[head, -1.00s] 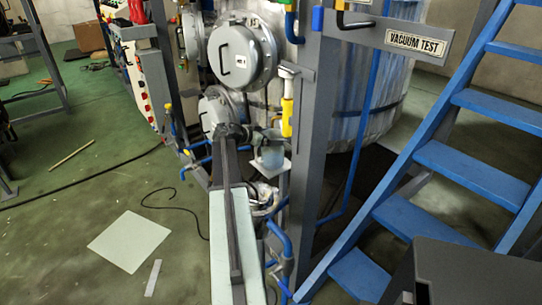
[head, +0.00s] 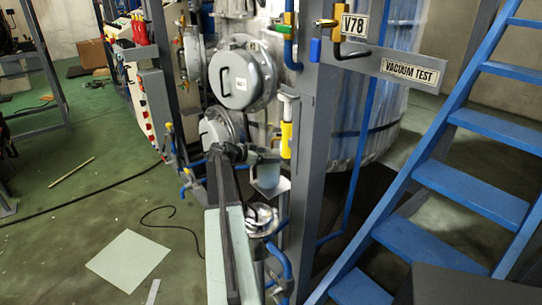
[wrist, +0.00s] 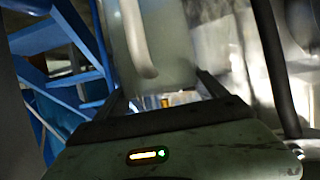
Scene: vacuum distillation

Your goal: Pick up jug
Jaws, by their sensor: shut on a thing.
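The jug (head: 268,173) is a small pale translucent vessel at the middle of the head view. It stands upright at or just above a small light shelf plate (head: 274,191); I cannot tell whether it touches the plate. My gripper (head: 248,157), at the far end of my arm, is shut on the jug from the left. In the wrist view the jug (wrist: 170,60) fills the space between the two dark fingers of my gripper (wrist: 163,96), with its curved handle facing the camera. The exact contact points are partly hidden.
A grey post (head: 308,150) with a yellow-sleeved pipe (head: 286,140) stands close right of the jug. A large metal tank (head: 360,110) with round hatches is behind. Blue stairs (head: 450,190) stand on the right. Blue pipes run below the shelf. The green floor on the left is mostly clear.

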